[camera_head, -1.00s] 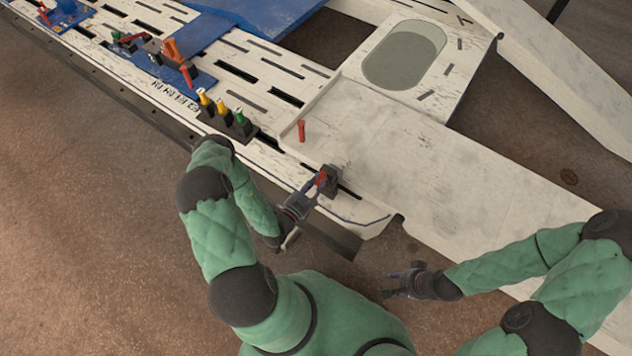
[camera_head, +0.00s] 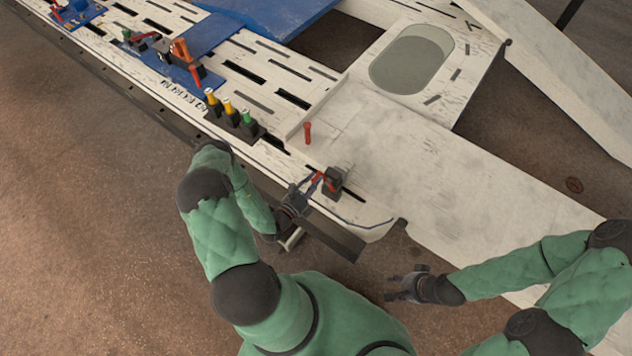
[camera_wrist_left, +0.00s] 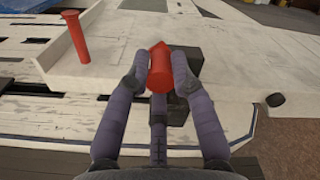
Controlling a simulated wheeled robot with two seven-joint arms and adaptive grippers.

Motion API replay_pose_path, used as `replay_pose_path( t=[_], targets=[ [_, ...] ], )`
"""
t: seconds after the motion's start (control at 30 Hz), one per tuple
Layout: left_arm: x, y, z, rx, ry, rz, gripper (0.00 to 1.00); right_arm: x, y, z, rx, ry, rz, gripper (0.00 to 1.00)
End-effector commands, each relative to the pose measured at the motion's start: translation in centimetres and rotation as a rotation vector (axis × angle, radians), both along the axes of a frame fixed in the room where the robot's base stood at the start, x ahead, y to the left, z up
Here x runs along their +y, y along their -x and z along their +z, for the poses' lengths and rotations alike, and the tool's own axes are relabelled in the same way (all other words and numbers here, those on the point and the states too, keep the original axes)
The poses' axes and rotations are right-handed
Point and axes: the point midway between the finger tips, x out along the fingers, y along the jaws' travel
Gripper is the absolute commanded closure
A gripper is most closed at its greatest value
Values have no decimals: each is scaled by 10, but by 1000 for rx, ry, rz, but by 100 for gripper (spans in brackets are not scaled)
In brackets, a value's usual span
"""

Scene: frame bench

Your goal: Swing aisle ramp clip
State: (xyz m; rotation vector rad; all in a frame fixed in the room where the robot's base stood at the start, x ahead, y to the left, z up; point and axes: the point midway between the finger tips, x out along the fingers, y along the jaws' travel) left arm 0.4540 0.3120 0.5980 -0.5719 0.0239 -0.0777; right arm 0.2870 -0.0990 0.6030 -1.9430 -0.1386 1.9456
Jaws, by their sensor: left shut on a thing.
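The ramp clip has a red handle (camera_wrist_left: 160,75) on a dark block (camera_head: 333,181), mounted near the front edge of the white bench frame. My left gripper (camera_head: 316,184) is shut on the red handle. In the left wrist view my left gripper (camera_wrist_left: 157,80) has one finger on each side of the handle, and part of the block shows behind it. My right gripper (camera_head: 397,287) hangs over the brown floor, right of the bench corner and away from the clip. Its fingers look spread, with nothing between them.
A red peg (camera_head: 307,132) stands on the frame behind the clip, also in the left wrist view (camera_wrist_left: 75,36). Bottle-like pieces with yellow and green tops (camera_head: 228,106) stand to the left. A white ramp board (camera_head: 470,180) extends right.

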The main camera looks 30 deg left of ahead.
Motion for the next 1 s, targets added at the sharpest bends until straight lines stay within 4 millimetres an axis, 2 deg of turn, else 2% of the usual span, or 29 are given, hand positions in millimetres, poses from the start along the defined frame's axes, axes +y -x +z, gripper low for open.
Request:
replay_pose_path(
  t=[0.5, 0.7, 1.0],
  targets=[
    [17, -2, -18, 30, 451, 6, 100, 0, 0, -11, 0, 0, 0, 60],
    [20, -2, -24, 39, 571, 7, 100, 0, 0, -14, 0, 0, 0, 60],
    [21, -2, -28, 47, 660, 8, 100, 0, 0, -17, 0, 0, 0, 60]
  ],
)
